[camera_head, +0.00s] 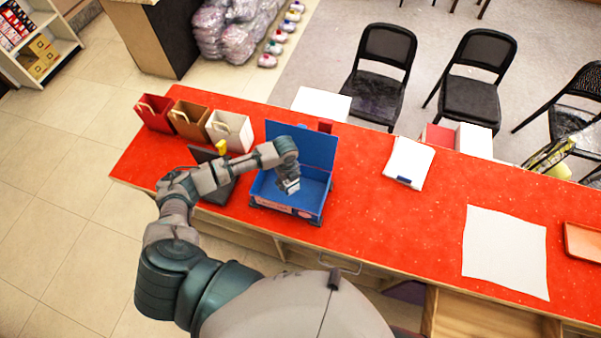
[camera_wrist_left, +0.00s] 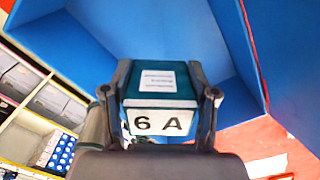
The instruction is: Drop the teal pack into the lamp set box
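The lamp set box (camera_head: 318,195) is a blue box on the red counter, with its lid (camera_head: 305,147) raised at the back. My left gripper (camera_head: 290,186) is over the box's open inside. In the left wrist view my left gripper (camera_wrist_left: 160,95) is shut on the teal pack (camera_wrist_left: 158,78), one finger on each side. The pack has a white label reading "6 A" and a smaller white label. Blue walls of the box (camera_wrist_left: 200,35) fill the view behind it. In the head view the pack is too small to make out clearly. My right gripper is not in view.
Red, brown and white bags (camera_head: 190,120) stand at the counter's left end. A dark tablet-like thing (camera_head: 221,190) is left of the box, partly behind my arm. White sheets (camera_head: 505,250) and an orange tray (camera_head: 583,241) lie to the right. Black chairs (camera_head: 470,97) stand behind the counter.

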